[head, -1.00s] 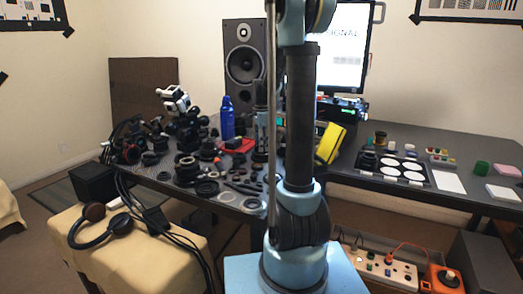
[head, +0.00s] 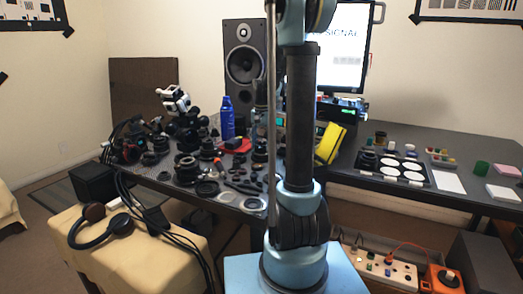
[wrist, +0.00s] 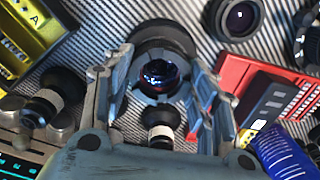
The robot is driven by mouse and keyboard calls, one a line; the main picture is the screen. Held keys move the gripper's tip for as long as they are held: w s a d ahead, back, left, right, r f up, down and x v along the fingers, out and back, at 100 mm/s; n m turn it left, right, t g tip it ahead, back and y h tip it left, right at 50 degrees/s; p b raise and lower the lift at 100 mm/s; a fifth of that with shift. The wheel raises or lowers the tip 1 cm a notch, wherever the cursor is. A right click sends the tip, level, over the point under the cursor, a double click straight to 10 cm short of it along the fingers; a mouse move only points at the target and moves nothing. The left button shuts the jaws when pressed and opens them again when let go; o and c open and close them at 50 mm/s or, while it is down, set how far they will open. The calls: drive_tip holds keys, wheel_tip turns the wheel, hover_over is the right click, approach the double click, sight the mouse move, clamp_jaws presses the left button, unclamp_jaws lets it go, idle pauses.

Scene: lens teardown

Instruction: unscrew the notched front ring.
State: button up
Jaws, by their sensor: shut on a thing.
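In the wrist view, my gripper (wrist: 161,76) has its two grey-blue fingers on either side of a round lens front, shut on its rim. The notched front ring (wrist: 143,94) shows as a grey-blue band around dark, reddish-blue glass (wrist: 160,72). A wide black round part (wrist: 165,34) lies beyond it. The fingers cover the sides of the ring, so the exact contact is partly hidden. In the head view, my arm column hides most of the gripper, and I cannot make out the ring there.
A red box (wrist: 244,75) and a blue cylinder (wrist: 284,153) are close on the right. A black eyepiece-like part (wrist: 55,97) lies at left, another lens (wrist: 238,17) at upper right. The blue bottle (head: 227,118) and yellow object (head: 330,143) stand on the crowded table.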

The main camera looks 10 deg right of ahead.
drive_tip(key=n, duration=0.4)
drive_tip(key=shift+w, duration=0.1)
drive_tip(key=shift+r, duration=1.05)
drive_tip(key=shift+r, duration=1.95)
